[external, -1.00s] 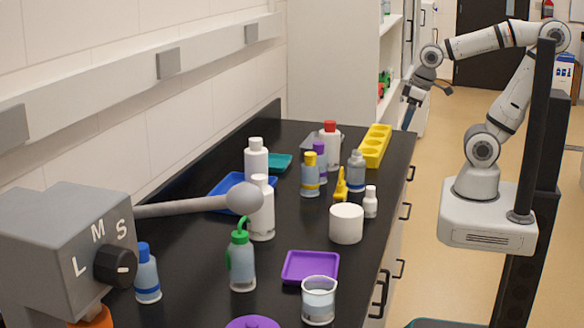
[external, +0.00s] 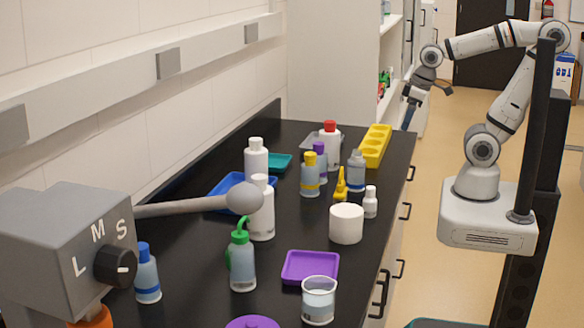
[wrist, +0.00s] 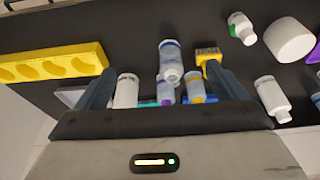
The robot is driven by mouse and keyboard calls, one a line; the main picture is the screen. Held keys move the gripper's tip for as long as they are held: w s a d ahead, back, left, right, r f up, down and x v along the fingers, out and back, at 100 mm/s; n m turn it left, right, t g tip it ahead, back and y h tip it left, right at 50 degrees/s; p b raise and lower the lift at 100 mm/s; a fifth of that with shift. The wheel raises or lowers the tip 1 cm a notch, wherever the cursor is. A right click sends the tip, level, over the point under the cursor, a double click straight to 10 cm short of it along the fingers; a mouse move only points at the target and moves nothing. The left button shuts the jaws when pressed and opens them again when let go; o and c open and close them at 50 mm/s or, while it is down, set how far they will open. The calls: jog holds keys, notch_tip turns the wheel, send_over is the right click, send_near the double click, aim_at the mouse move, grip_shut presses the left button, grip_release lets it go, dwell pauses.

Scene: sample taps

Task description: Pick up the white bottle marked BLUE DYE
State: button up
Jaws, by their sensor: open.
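Several white bottles stand on the black bench, and I cannot read BLUE DYE on any of them. In the external view, one white-capped bottle (external: 256,162) stands by the blue tray, another (external: 262,215) is nearer, a small one (external: 370,203) is by the white cylinder, and a red-capped one (external: 331,150) is farther back. The wrist view shows the small white bottle (wrist: 242,28) with a green patch and a larger white one (wrist: 273,98) at right. My gripper (wrist: 162,66) is open and empty, held beyond the bench's far right end, apart from every bottle.
A yellow rack (external: 376,146) stands at the bench's right edge. A white cylinder (external: 346,224), purple tray (external: 310,268), beaker (external: 319,302) and green-topped wash bottle (external: 241,262) crowd the front. A grey box with a knob (external: 115,267) extends a ball-ended bar (external: 243,198) over the bench.

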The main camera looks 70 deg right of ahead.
jog(key=w+a+r+n+b, duration=0.1)
jog(key=w+a, duration=0.3)
jog(key=w, duration=0.3)
jog(key=w+a+r+n+b, duration=0.1)
jog(key=w+a+b, duration=0.1)
jog(key=w+a, duration=0.35)
jog(key=w+a+f+n+y+b, duration=0.1)
jog(key=w+a+f, duration=0.1)
jog(key=w+a, duration=0.4)
jog(key=w+a+f+n+t+y+b, duration=0.1)
jog(key=w+a, duration=0.5)
jog(key=a, duration=0.6)
jog(key=w+a+f+n+y+b, duration=0.1)
jog(key=w+a+f+n+b, duration=0.1)
jog(key=w+a+f, duration=0.3)
jog(key=shift+w+a+n+t, duration=0.15)
jog(key=shift+w+a, duration=0.1)
jog(key=shift+a, duration=0.5)
jog(key=shift+w+a+n+t, duration=0.1)
jog(key=shift+w+a, duration=0.1)
jog(key=shift+a, duration=0.55)
jog(key=shift+w+a+n+t, duration=0.15)
jog(key=shift+w+a, duration=0.1)
jog(key=shift+a, duration=0.5)
jog(key=p+x, duration=0.1)
jog(key=x, duration=0.6)
jog(key=shift+a+f, duration=0.15)
jog(key=shift+f, duration=0.1)
jog(key=shift+s, duration=0.1)
jog(key=shift+c, duration=0.3)
